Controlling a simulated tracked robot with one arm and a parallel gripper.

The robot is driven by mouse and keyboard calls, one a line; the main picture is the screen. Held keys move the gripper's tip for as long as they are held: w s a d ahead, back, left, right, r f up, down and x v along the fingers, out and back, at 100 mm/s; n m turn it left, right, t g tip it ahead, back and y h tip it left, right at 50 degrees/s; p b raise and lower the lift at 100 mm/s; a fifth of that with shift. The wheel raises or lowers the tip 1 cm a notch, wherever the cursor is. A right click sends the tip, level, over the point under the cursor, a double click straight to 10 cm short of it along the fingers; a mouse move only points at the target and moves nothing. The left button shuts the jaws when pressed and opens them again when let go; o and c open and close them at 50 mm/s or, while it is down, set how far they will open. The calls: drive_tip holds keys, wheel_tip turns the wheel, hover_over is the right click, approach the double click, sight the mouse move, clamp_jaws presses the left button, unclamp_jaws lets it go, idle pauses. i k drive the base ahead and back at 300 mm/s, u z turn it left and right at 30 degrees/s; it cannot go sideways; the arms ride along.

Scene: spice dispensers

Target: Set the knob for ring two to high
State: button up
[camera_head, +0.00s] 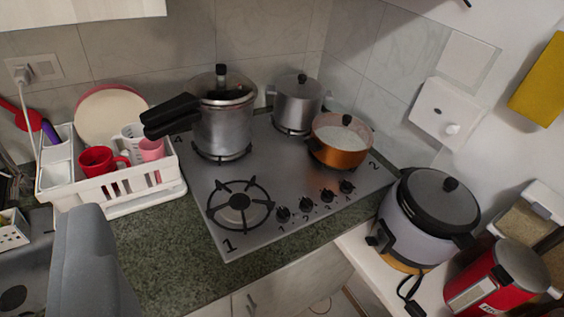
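The steel gas hob (270,171) has a row of several small black knobs along its front right. From left to right I see a first knob (283,214), a second knob (306,204), a third knob (327,195) and a last knob (347,186). Their small labels and settings are too small to read surely. A printed "2" (373,166) marks the right front corner, beside the ring under the orange pot (340,140). A printed "1" (229,245) is by the bare front left ring (239,203). I cannot make out my gripper's fingers in this view.
A pressure cooker (223,125) and a steel pot (297,101) stand on the back rings. A white dish rack (120,194) is left. A rice cooker (430,220) and red canister (497,280) stand right. A grey rounded shape (92,265) fills the lower left.

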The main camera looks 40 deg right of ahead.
sight(306, 206)
drive_tip(key=z, duration=1.1)
drive_tip(key=k, duration=0.65)
drive_tip(key=u, duration=0.45)
drive_tip(key=i, duration=1.45)
